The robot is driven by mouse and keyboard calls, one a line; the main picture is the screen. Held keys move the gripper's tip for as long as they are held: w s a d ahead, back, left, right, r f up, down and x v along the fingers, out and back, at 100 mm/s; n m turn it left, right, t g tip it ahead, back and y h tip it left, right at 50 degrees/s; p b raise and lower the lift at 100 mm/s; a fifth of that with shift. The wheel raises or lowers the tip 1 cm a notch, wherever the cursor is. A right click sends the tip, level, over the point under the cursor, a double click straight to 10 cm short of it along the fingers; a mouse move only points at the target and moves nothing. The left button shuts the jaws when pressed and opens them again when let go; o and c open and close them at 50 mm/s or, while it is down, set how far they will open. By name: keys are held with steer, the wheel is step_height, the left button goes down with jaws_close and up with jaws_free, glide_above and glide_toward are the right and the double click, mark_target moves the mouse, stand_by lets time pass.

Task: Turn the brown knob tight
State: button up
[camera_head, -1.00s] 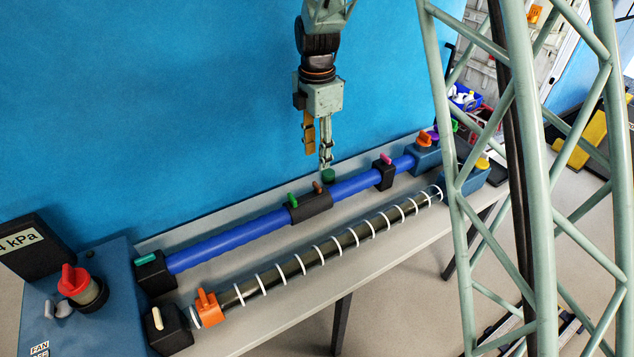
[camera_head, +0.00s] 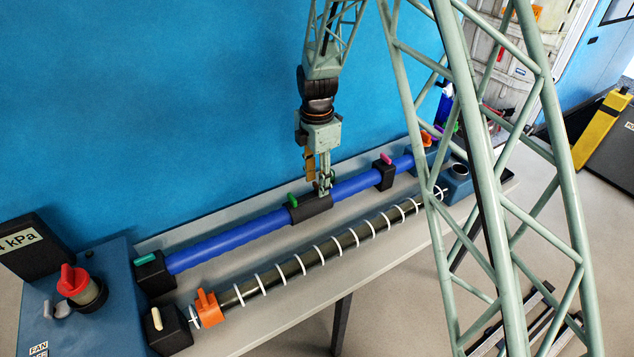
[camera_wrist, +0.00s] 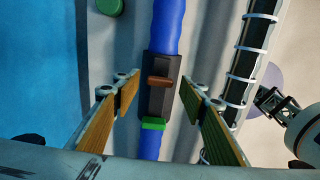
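The brown knob (camera_wrist: 160,81) sits crosswise on a black block (camera_wrist: 159,106) around the blue duct (camera_wrist: 165,30) in the wrist view. My gripper (camera_wrist: 158,92) is open, with one wood-faced finger on each side of the block and a gap to the knob on both sides. In the head view my gripper (camera_head: 324,188) is down over the right part of the black block (camera_head: 312,209) and hides most or all of the brown knob. I cannot tell the fingertips' exact height above it.
A green knob (camera_head: 292,199) stands on the same block, close to the left. A pink knob (camera_head: 385,158) is on another black block further right. A dark brush rod with white rings (camera_head: 315,252) lies in front, with an orange clamp (camera_head: 207,308). The blue wall is behind.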

steer(key=shift+f, duration=0.25)
steer(key=c, duration=0.9)
